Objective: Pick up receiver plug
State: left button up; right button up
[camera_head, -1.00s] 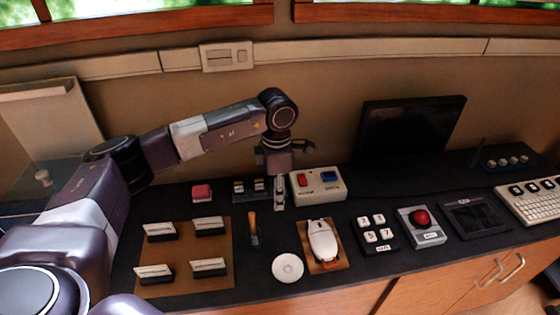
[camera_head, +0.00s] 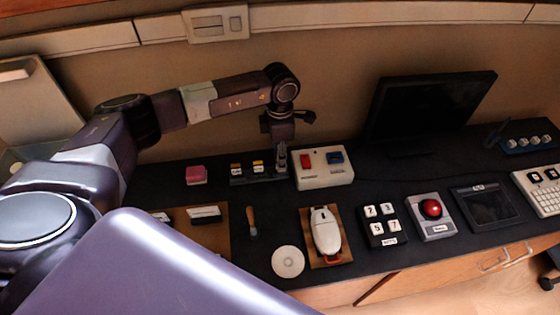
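I cannot tell for certain which item is the receiver plug. A small dark upright piece (camera_head: 495,133) stands at the far right, beside a blue strip with several round pale knobs (camera_head: 528,142). My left gripper (camera_head: 281,166) points down at the right end of a black holder (camera_head: 246,181) with two small yellow-and-white labelled pieces. It is beside the left edge of a white box (camera_head: 323,180) with a red and a blue part. The fingertips are small here, and whether they hold anything is unclear. My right gripper is out of view.
On the dark counter are a pink block (camera_head: 196,175), a screwdriver (camera_head: 251,221), a white disc (camera_head: 287,262), a white mouse (camera_head: 325,232), number keys (camera_head: 381,225) and a red button (camera_head: 431,208). A monitor (camera_head: 430,105) stands behind. My own arm covers the front left.

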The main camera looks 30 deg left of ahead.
pick_arm(q)
jog(key=shift+w+f, duration=0.1)
jog(key=shift+f, duration=0.7)
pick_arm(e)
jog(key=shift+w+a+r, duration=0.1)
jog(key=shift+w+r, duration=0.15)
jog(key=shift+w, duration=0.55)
pick_arm(q)
jog(key=shift+c, duration=0.7)
grip_shut()
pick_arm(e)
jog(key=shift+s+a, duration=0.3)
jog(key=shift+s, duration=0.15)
pick_arm(q)
jog(key=shift+r, duration=0.1)
